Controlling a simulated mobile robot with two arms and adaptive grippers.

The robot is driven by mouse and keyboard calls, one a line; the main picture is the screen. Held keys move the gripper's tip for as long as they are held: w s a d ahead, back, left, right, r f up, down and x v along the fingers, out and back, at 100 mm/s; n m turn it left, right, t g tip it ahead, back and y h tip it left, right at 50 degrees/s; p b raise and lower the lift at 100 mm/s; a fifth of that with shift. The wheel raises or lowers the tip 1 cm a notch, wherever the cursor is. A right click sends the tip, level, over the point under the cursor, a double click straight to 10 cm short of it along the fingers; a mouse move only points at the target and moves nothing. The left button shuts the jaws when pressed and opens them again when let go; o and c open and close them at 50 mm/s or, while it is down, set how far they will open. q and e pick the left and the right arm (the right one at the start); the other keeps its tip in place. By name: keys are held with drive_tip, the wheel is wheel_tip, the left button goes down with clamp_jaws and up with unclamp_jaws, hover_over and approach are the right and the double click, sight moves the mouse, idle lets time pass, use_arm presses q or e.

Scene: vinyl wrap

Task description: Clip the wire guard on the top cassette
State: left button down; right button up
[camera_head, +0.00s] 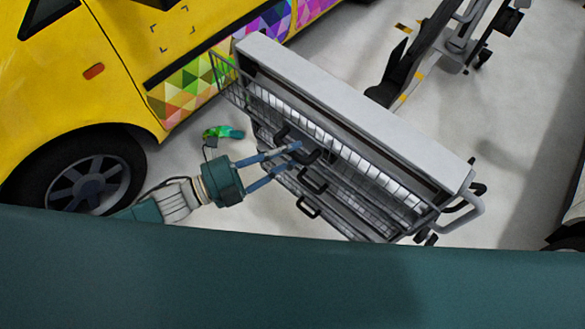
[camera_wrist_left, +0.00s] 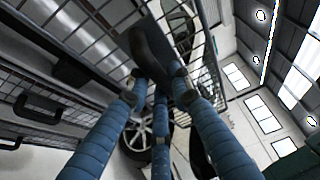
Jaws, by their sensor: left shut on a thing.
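The wire guard (camera_head: 232,80) is a grey wire mesh along the near long side of the cart; mesh also shows in the left wrist view (camera_wrist_left: 205,65). The top cassette (camera_head: 350,155) is the long upper unit with a row of white segments under the cart's top. My left gripper (camera_head: 298,150), with blue fingers, reaches the middle of this side. In the left wrist view its fingers (camera_wrist_left: 158,85) close around a dark handle-like part (camera_wrist_left: 148,40) by the mesh. The fingers hide part of it. Whether the guard's edge touches the cassette cannot be told. My right gripper is out of view.
The grey cart (camera_head: 350,100) has several black handles (camera_head: 308,207) below. A yellow car (camera_head: 100,80) stands at left. A small green item (camera_head: 222,132) shows beside my left arm. A dark wheeled stand (camera_head: 410,70) is behind the cart.

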sight(306, 149)
use_arm(q)
wheel_tip(306, 149, down, 7)
drive_tip(key=b, duration=0.7)
drive_tip(key=shift+w+d+b, duration=0.15)
drive_tip(key=shift+w+d, duration=0.5)
drive_tip(key=shift+w, duration=0.25)
drive_tip(key=shift+w+d+b, duration=0.15)
drive_tip(key=shift+w+d, duration=0.55)
drive_tip(key=shift+w, duration=0.2)
drive_tip(key=shift+w+d+b, duration=0.15)
drive_tip(key=shift+w+d, duration=0.5)
drive_tip(key=shift+w, duration=0.25)
drive_tip(key=shift+a+r, duration=0.1)
drive_tip(key=shift+r, duration=0.05)
drive_tip(key=shift+w+d, duration=0.5)
drive_tip(key=shift+w, duration=0.25)
drive_tip(key=c, duration=1.6)
unclamp_jaws()
drive_tip(key=shift+o, duration=0.7)
drive_tip(key=shift+d, duration=0.1)
